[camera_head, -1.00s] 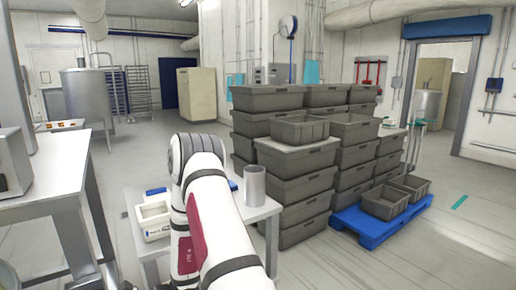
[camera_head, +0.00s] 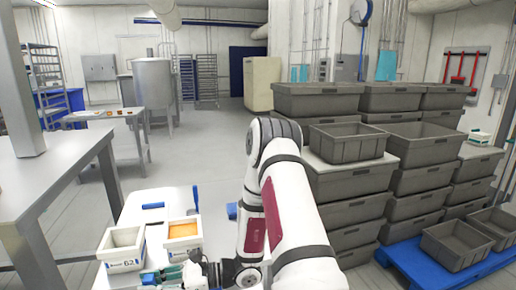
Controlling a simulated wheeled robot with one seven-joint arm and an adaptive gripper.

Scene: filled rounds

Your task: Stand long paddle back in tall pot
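The tall pot does not show now; my arm covers that part of the scene. I cannot make out the long paddle for certain. A slim upright blue piece (camera_head: 196,198) shows at the right edge of the white table (camera_head: 140,198), and a flat blue piece (camera_head: 153,206) lies on the table. My gripper (camera_head: 205,272) is low at the bottom edge of the view, just in front of the white tubs. A green and white thing (camera_head: 175,272) shows beside it; I cannot tell whether it is held. The fingers are too small and partly cut off to judge.
A white tub (camera_head: 123,262) marked B2 and a tub with orange contents (camera_head: 184,249) stand on the table. Stacked grey crates (camera_head: 345,215) stand close to the right of my arm, with a blue pallet (camera_head: 404,262). A steel bench (camera_head: 45,180) is at left.

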